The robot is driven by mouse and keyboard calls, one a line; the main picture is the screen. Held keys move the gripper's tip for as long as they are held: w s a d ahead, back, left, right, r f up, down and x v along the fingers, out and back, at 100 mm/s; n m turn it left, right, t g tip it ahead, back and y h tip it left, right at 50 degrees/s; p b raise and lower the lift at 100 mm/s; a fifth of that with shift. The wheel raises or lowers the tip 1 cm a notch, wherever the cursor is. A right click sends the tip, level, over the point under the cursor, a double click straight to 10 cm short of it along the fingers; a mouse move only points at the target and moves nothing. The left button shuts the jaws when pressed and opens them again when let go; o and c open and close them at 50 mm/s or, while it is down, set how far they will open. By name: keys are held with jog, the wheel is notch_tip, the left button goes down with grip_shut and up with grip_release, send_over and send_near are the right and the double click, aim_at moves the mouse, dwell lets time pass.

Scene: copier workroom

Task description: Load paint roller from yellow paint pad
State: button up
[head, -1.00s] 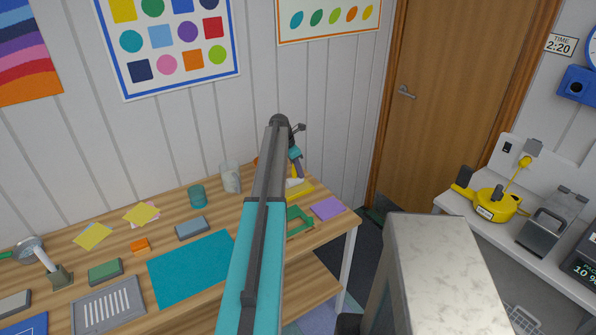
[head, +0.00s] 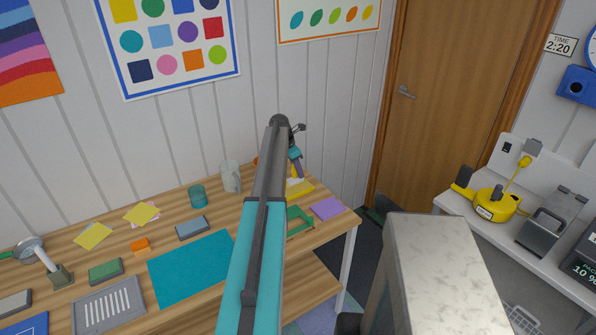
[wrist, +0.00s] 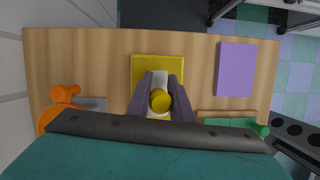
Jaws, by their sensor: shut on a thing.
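The yellow paint pad (wrist: 144,66) lies flat on the wooden table in the wrist view; in the head view the pad (head: 306,190) is at the far right part of the table, below my gripper. The paint roller (wrist: 158,81) has a white part over the pad and a round yellow part seen end-on. My gripper (wrist: 161,88) is shut on the roller, one grey finger on each side. In the head view my gripper (head: 297,170) is partly hidden by my arm. I cannot tell whether the roller touches the pad.
A purple pad (wrist: 237,69) lies right of the yellow one. A green tool (wrist: 235,124) lies near the right edge, an orange object (wrist: 57,112) at the left. A mug (head: 231,178) and teal cup (head: 197,196) stand at the back. The teal mat (head: 190,270) is clear.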

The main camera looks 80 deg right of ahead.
dwell(0.4)
jog(key=shift+r+p, duration=1.9)
jog(key=shift+r, duration=1.6)
jog(key=shift+s, duration=0.1)
